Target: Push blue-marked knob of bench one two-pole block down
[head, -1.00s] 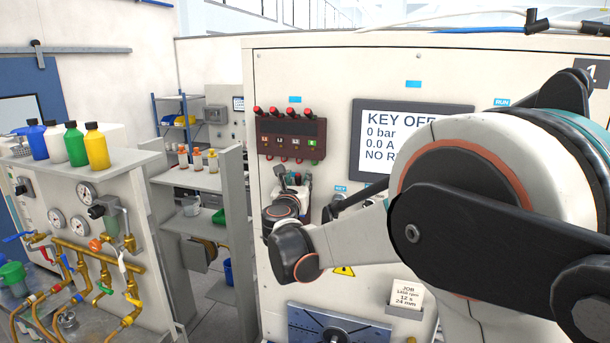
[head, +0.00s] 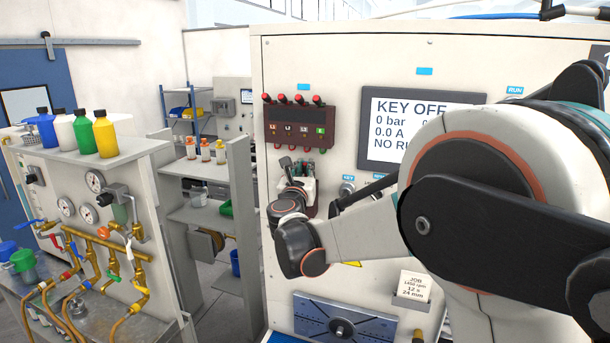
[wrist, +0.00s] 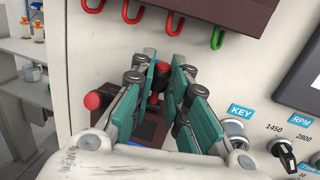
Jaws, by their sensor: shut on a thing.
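In the wrist view my gripper (wrist: 161,62) has its two teal-padded fingers close around a dark stem with a red part (wrist: 155,98), which looks like a knob. Another red knob (wrist: 92,101) stands just left of the fingers. Both rise from a dark brown block (wrist: 150,130), mostly hidden by the fingers, which looks like the two-pole block. A small bluish patch shows low between the fingers; I cannot tell whether it is the knob's mark. In the head view my gripper (head: 302,162) is small, in front of the panel, and my wrist hides the block.
A dark red terminal box (head: 300,126) with red knobs on top and coloured hooks below is just above my gripper. The KEY switch (wrist: 234,128) and RPM dial (wrist: 283,147) are close on the right. A bench with brass pipes (head: 105,238) stands left.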

